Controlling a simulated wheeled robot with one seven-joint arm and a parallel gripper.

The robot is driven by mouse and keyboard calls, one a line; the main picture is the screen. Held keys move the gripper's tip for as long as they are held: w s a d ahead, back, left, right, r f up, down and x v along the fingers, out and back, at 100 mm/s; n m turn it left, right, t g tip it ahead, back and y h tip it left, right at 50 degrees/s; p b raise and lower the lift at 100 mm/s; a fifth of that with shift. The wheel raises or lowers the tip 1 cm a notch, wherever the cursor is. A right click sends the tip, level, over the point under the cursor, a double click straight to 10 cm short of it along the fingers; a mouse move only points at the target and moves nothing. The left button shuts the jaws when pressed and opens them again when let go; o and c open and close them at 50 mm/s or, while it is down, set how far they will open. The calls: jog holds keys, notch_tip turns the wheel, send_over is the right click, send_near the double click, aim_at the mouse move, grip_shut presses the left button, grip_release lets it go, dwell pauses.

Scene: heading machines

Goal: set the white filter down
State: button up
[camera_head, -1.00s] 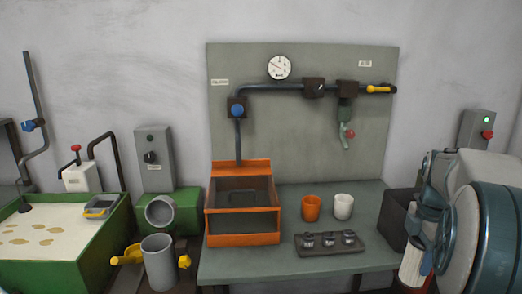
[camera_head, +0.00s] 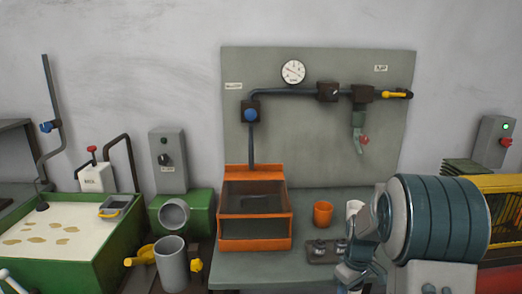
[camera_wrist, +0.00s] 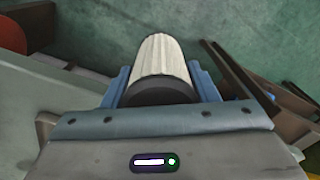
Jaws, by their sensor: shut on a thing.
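The white filter (camera_wrist: 158,62) is a pale ribbed cylinder with a dark end cap. In the wrist view it lies between the blue fingers of my gripper (camera_wrist: 160,88), which is shut on it. Its far end points away from the camera, over a green surface.
A green tank (camera_head: 122,243) stands left. The wrist view shows brown framing (camera_wrist: 240,82) at right.

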jog(key=s+a+f+m+p, duration=0.1)
jog(key=a+f+m, duration=0.5)
jog(key=a+f, duration=0.2)
jog(key=shift+s+a+f, duration=0.15)
jog(key=shift+a+f, duration=0.25)
jog(key=shift+a, duration=0.4)
jog(key=shift+a, duration=0.1)
